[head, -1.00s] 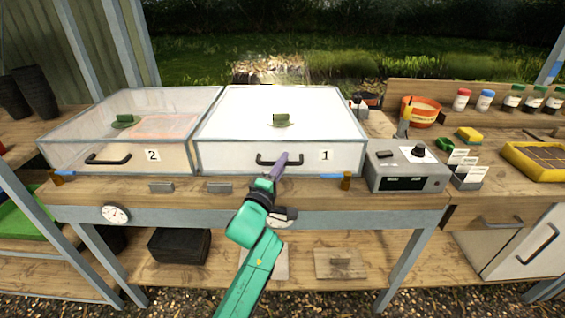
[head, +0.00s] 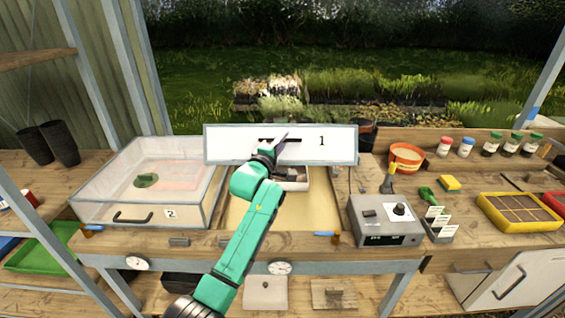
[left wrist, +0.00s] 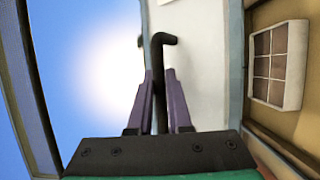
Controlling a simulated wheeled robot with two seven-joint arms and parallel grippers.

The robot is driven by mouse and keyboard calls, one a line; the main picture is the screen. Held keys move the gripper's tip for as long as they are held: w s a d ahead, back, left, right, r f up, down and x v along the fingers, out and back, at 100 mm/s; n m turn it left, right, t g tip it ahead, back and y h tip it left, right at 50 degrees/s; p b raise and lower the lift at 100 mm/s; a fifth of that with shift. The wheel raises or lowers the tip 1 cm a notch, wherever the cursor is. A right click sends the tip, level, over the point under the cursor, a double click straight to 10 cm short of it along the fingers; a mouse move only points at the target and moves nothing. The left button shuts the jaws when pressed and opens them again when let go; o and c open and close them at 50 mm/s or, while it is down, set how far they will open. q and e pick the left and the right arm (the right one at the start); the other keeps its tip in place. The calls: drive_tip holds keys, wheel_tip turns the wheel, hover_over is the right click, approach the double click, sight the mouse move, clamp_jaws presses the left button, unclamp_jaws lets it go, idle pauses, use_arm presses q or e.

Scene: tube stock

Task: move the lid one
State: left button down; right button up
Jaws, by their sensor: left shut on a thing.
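The lid marked 1 (head: 230,145) is raised above its box, its white front face toward me. Its black handle shows in the left wrist view (left wrist: 164,40). My left gripper (head: 277,147) is shut on this handle, which stands between the purple fingers (left wrist: 160,95). Below the lid, the box is open with a sandy floor (head: 310,210). A small pale celled tray (left wrist: 278,65) sits inside it. I cannot tell whether the lid's back edge is still joined to the box. My right gripper is not in view.
The clear box marked 2 (head: 202,214) stands closed to the left. A grey control box (head: 384,230) stands close on the right. An orange pot (head: 407,160), several jars and a yellow tray (head: 525,226) are further right.

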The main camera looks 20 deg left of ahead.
use_arm(q)
drive_tip(key=w+r, duration=0.2)
drive_tip(key=w+a+r, duration=0.1)
drive_tip(key=w+r, duration=0.1)
drive_tip(key=r, duration=0.1)
drive_tip(key=w+r, duration=0.2)
drive_tip(key=shift+w+a+r, duration=0.1)
drive_tip(key=shift+a+r, duration=0.05)
drive_tip(key=shift+a, duration=0.15)
drive_tip(key=c, duration=0.8)
unclamp_jaws()
drive_tip(key=shift+c, duration=0.2)
drive_tip(key=shift+s+f, duration=0.2)
drive_tip(key=shift+s, duration=0.2)
drive_tip(key=s+a+b, duration=0.2)
drive_tip(key=s+b, duration=0.2)
drive_tip(key=s, duration=0.9)
drive_tip(key=shift+s+f+b, duration=0.15)
drive_tip(key=shift+s+b, duration=0.2)
